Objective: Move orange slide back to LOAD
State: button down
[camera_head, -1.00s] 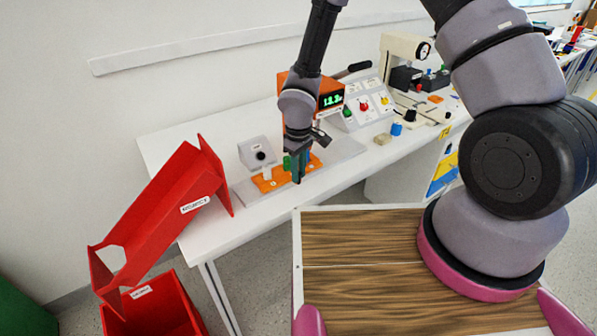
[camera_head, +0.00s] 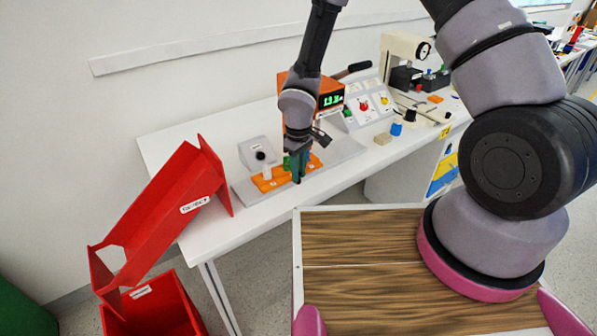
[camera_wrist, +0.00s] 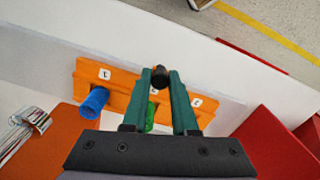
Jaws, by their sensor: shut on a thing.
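The orange slide (camera_head: 264,184) lies on a grey rail plate (camera_head: 245,194) on the white bench. It also shows in the wrist view (camera_wrist: 119,82) with small numbered labels, a blue cylinder (camera_wrist: 95,101) and a green cylinder (camera_wrist: 150,117). My gripper (camera_head: 298,176) points down at the front edge of the slide. In the wrist view its green fingers (camera_wrist: 161,76) close around a black round knob (camera_wrist: 160,78). The fingers hide part of the slide's middle. No LOAD mark is readable.
A grey box with a black knob (camera_head: 261,156) stands behind the slide. An orange unit with a green display (camera_head: 331,100) stands behind my gripper. A red chute (camera_head: 165,220) is at the left, above a red bin (camera_head: 150,305). The bench front edge is close.

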jog(key=shift+a, duration=0.1)
dwell(0.3)
jog(key=shift+s+a, duration=0.65)
jog(key=shift+a, duration=0.3)
jog(key=shift+s+a, duration=0.6)
jog(key=shift+a, duration=0.3)
jog(key=c, duration=0.7)
grip_release()
jog(key=shift+s+a, duration=0.1)
jog(key=shift+r, duration=0.25)
notch_tip(320, 180, up, 10)
jog(key=shift+r, duration=0.2)
